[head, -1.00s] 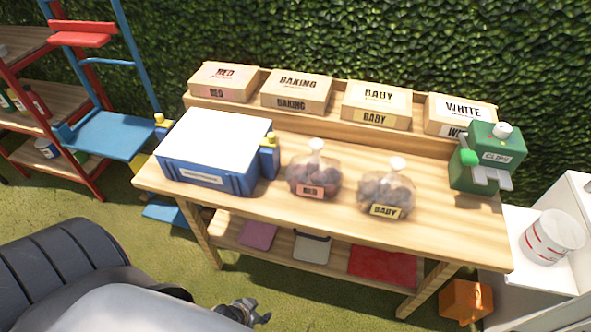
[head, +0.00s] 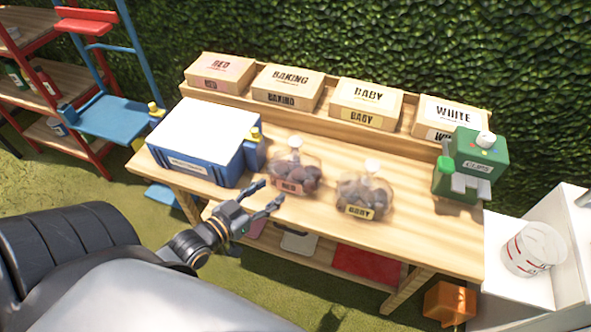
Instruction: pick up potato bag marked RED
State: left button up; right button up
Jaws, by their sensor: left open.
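The potato bag marked RED (head: 297,174) stands upright on the wooden table (head: 420,232). It is a clear bag of dark potatoes with a pale tied top and a pink label. My left gripper (head: 268,196) is open and empty, in front of and to the left of this bag, its fingers pointing towards it. The fingertips look close to the bag, but I cannot tell the exact gap. A similar bag marked BABY (head: 364,192) stands just to its right. My right gripper is not in view.
A blue box with a white lid (head: 205,140) stands left of the RED bag. A green clips machine (head: 466,165) is at the table's right end. Boxes marked RED (head: 220,72), BAKING (head: 287,88), BABY (head: 366,102) and WHITE (head: 450,115) line the back shelf.

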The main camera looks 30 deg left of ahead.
pick_arm(q)
jog(key=t, duration=0.2)
send_near(292, 148)
jog(key=w, duration=0.1)
jog(key=w+p, duration=0.1)
jog(key=w, duration=0.3)
jog(key=shift+d+f, duration=0.2)
jog(key=shift+d, duration=0.05)
jog(key=shift+w+d+f+p, duration=0.15)
jog(key=shift+w+p, duration=0.15)
jog(key=shift+w, duration=0.7)
jog(key=shift+w+d+r+p, duration=0.15)
jog(key=shift+w+p, duration=0.15)
jog(key=shift+w, duration=0.75)
jog(key=shift+w+d+f+p, duration=0.15)
jog(key=shift+w+p, duration=0.15)
jog(key=shift+w, duration=0.7)
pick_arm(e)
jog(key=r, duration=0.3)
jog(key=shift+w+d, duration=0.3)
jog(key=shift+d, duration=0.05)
pick_arm(q)
grip_shut()
